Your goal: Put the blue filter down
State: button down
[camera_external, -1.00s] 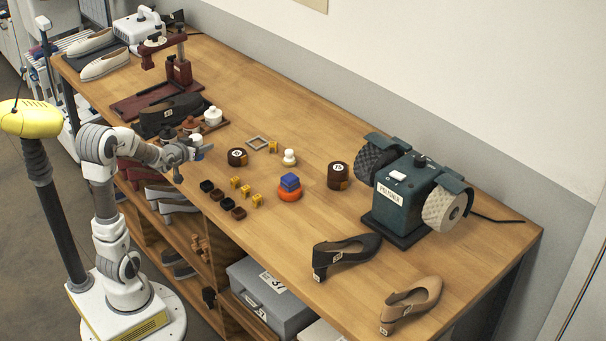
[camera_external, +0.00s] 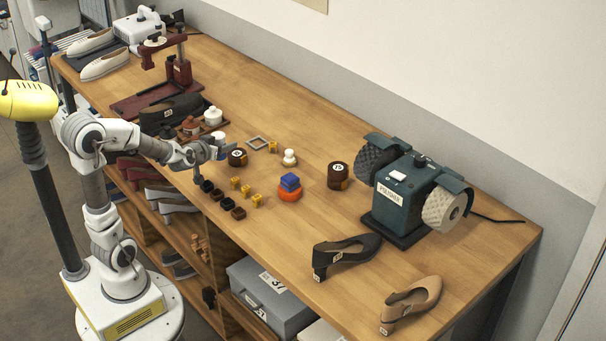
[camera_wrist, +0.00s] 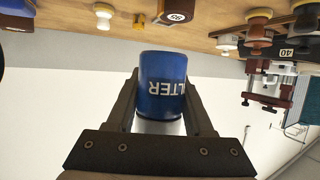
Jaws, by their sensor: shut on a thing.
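The blue filter (camera_wrist: 163,82) is a rounded blue piece with white lettering, reading upside down in the wrist view. My gripper (camera_wrist: 160,95) is shut on it, with one dark finger on each side. In the external view my gripper (camera_external: 213,152) is over the bench's near edge, above the dark cubes and left of a dark round tin. The filter is small and hard to make out there. It appears held above the bench.
The wooden bench (camera_external: 330,232) has clear room at its middle and right.

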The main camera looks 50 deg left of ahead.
jog(key=w+d+r+m+t+h+p, duration=0.1)
jog(key=w+d+r+m+h+p, duration=0.15)
jog(key=d, duration=1.45)
jog(key=w+d+r+m+h+p, duration=0.1)
jog(key=w+d+m+h+p, duration=0.2)
jog(key=d, duration=1.3)
jog(key=s+d+f+m+h+p, duration=0.1)
jog(key=s+d, duration=0.5)
jog(key=d, duration=0.4)
jog(key=s+d+f+m+h+p, duration=0.15)
jog(key=s+d, duration=0.35)
jog(key=d, duration=0.5)
jog(key=s+d+f+h+p, duration=0.2)
jog(key=s+d, duration=0.4)
jog(key=d, duration=0.4)
jog(key=b, duration=0.3)
send_over(363, 291)
notch_tip(363, 291, down, 6)
jog(key=shift+f, duration=0.15)
jog(key=shift+f+b, duration=0.3)
jog(key=shift+f, duration=1.6)
